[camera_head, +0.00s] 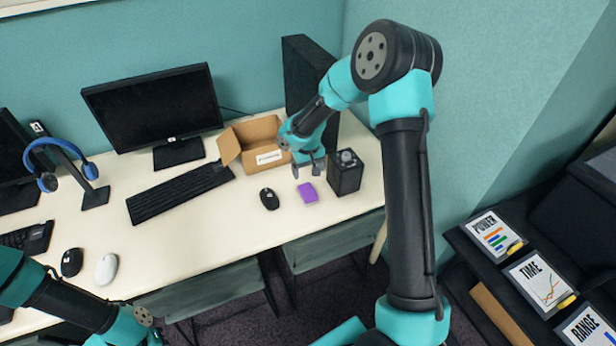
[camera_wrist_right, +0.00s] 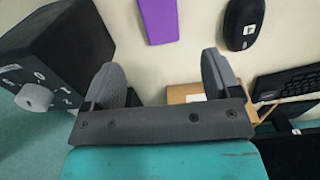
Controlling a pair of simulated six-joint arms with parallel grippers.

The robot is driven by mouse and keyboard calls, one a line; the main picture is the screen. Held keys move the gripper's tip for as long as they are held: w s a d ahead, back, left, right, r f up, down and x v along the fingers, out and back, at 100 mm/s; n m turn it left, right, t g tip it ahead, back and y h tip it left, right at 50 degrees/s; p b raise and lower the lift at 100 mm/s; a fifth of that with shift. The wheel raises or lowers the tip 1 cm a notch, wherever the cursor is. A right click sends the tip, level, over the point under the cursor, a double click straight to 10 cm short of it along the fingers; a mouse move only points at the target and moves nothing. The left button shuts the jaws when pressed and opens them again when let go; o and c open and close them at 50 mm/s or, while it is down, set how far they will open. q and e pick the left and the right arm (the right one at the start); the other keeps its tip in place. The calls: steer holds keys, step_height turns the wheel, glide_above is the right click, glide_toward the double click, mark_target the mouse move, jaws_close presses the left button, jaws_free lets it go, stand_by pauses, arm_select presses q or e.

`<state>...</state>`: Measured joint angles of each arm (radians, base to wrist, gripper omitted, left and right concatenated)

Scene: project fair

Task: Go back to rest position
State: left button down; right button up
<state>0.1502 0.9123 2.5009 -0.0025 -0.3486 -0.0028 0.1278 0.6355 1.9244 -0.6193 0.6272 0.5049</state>
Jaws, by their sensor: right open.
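My right gripper (camera_head: 308,168) is open and empty above the desk, just behind a purple block (camera_head: 308,193) and in front of an open cardboard box (camera_head: 257,130). In the right wrist view its two fingers (camera_wrist_right: 166,82) are spread apart with nothing between them, and the purple block (camera_wrist_right: 158,20) lies beyond the fingertips. My left arm comes in at the lower left in the head view; its gripper is not clearly shown.
A black box with a knob (camera_head: 345,172) stands right of the gripper. A black mouse (camera_head: 269,199), a keyboard (camera_head: 180,191), a monitor (camera_head: 155,105) and a headphone stand (camera_head: 92,195) are on the desk (camera_head: 215,235). A tall black case (camera_head: 305,70) stands behind. The desk's front middle is clear.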

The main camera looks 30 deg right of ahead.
stand_by(0.8)
steer(key=s+a+f+t+y, duration=0.1)
steer(key=s+a+f, duration=0.1)
steer(key=s+a+f+t+y, duration=0.1)
steer(key=s+a+f, duration=0.1)
steer(key=a+f, duration=0.1)
steer(key=s+a+f+n+t+y, duration=0.1)
steer(key=s+a+f, duration=0.1)
steer(key=s, duration=0.1)
steer(key=shift+a+f+y, duration=0.25)
steer(key=shift+a+y, duration=0.05)
steer(key=shift+a, duration=0.05)
steer(key=shift+t+h, duration=0.7)
steer(key=shift+t, duration=0.2)
steer(key=s+f, duration=0.1)
steer(key=s, duration=0.1)
steer(key=s+f, duration=0.1)
steer(key=s, duration=0.2)
steer(key=s+f, duration=0.1)
steer(key=s, duration=0.1)
steer(key=shift+s+a+f, duration=0.2)
steer(key=shift+s+a, duration=0.1)
steer(key=shift+a, duration=0.05)
steer(key=s+a+f+m+g+y, duration=0.1)
steer(key=s+a+f+g, duration=0.3)
steer(key=s, duration=0.5)
step_height(320, 180, down, 3)
steer(key=shift+a+r+y, duration=0.2)
steer(key=shift+a+y, duration=0.1)
steer(key=shift+a, duration=0.45)
